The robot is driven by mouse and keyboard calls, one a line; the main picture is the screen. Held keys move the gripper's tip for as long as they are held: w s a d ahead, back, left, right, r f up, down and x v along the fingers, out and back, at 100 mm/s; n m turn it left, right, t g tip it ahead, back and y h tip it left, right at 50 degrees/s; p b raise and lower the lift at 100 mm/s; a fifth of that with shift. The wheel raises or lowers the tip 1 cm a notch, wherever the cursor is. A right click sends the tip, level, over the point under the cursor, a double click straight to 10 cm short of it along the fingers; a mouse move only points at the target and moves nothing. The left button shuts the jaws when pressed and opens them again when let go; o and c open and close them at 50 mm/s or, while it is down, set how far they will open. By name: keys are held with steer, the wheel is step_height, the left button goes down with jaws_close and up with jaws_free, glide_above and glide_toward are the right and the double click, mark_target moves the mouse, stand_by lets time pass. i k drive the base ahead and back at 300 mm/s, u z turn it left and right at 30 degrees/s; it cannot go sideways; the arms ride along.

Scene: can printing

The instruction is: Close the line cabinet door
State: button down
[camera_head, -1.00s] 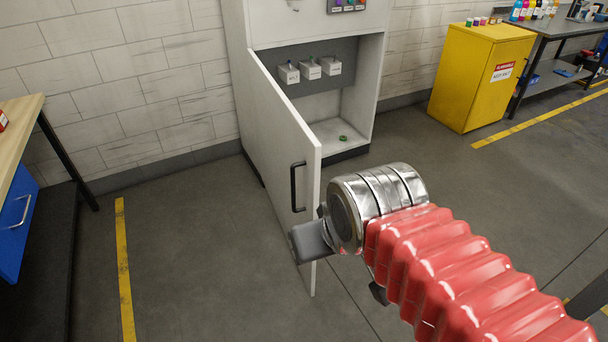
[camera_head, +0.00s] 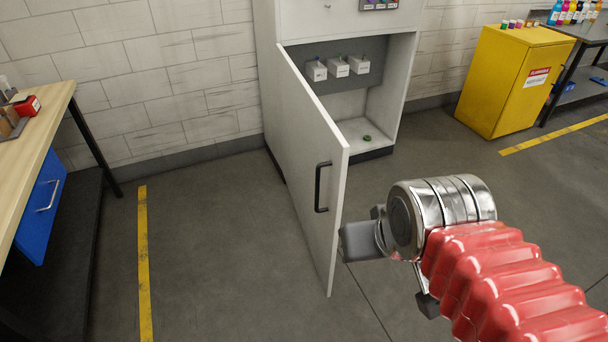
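The line cabinet (camera_head: 406,75) is pale grey and stands against the wall. Its door (camera_head: 305,165) is hinged on the left and stands wide open, swung out into the room. A black bar handle (camera_head: 318,188) is on the door's left-facing side near its free edge. My gripper (camera_head: 362,243) is just right of that free edge in the picture, below handle height. Whether it touches the door is unclear. The wrist hides part of the gripper, so its opening cannot be judged. No held object shows.
Inside the cabinet are several small white boxes (camera_head: 338,68) and a green ring (camera_head: 367,138) on its floor. A yellow cabinet (camera_head: 500,85) stands at right. A wooden-topped workbench (camera_head: 35,135) with a blue drawer is at left. The floor left of the door is clear.

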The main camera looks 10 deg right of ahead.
mark_target(315, 153)
steer(key=u, duration=0.05)
steer(key=i, duration=1)
steer(key=u, duration=0.15)
steer(key=k, duration=0.7)
steer(key=u, duration=0.65)
steer(key=k, duration=0.65)
steer(key=u, duration=0.1)
steer(key=i, duration=0.85)
steer(key=u, duration=0.5)
steer(key=i, duration=0.6)
steer(key=u, duration=0.4)
